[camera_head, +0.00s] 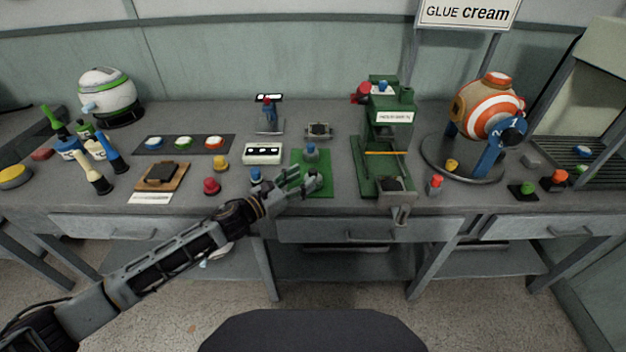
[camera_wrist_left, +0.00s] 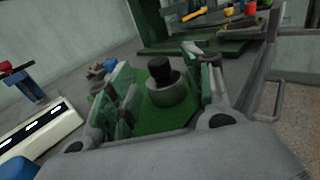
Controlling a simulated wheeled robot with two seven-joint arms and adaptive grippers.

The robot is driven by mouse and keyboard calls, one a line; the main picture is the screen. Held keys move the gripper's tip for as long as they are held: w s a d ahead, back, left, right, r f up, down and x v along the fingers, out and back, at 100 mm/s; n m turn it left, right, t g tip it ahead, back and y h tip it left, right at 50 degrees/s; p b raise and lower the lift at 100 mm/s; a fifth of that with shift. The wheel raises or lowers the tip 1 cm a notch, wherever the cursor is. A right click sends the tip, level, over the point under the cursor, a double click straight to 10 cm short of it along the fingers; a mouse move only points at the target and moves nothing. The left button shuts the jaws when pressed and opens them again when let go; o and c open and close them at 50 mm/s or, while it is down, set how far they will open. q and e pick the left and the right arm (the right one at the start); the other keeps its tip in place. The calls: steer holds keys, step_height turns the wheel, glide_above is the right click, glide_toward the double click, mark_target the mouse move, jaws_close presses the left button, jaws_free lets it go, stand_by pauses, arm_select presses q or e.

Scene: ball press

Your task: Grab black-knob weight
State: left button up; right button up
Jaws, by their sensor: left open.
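The black-knob weight (camera_wrist_left: 166,88), a short grey cylinder with a black knob, stands upright on a green mat in the left wrist view. My left gripper (camera_head: 298,182) is open, low over the front of the green mat (camera_head: 325,160). In the left wrist view the fingers of this gripper (camera_wrist_left: 168,70) stand on either side of the weight, with visible gaps. In the head view the gripper largely hides the black-knob weight. A second weight with a blue knob (camera_head: 310,151) stands farther back on the mat. My right gripper is not in view.
A green press (camera_head: 388,140) stands right of the mat. A white block with black slots (camera_head: 262,153) is behind and left. A blue-topped piece (camera_head: 256,176), a yellow piece (camera_head: 221,163) and a red piece (camera_head: 211,186) stand left of the gripper. The table's front edge is close.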

mark_target(309, 173)
arm_select(q)
steer(key=shift+w+d, duration=0.1)
steer(key=shift+r+x, duration=0.2)
steer(key=shift+x, duration=2.25)
steer(key=shift+w, duration=0.1)
steer(key=c, duration=1.1)
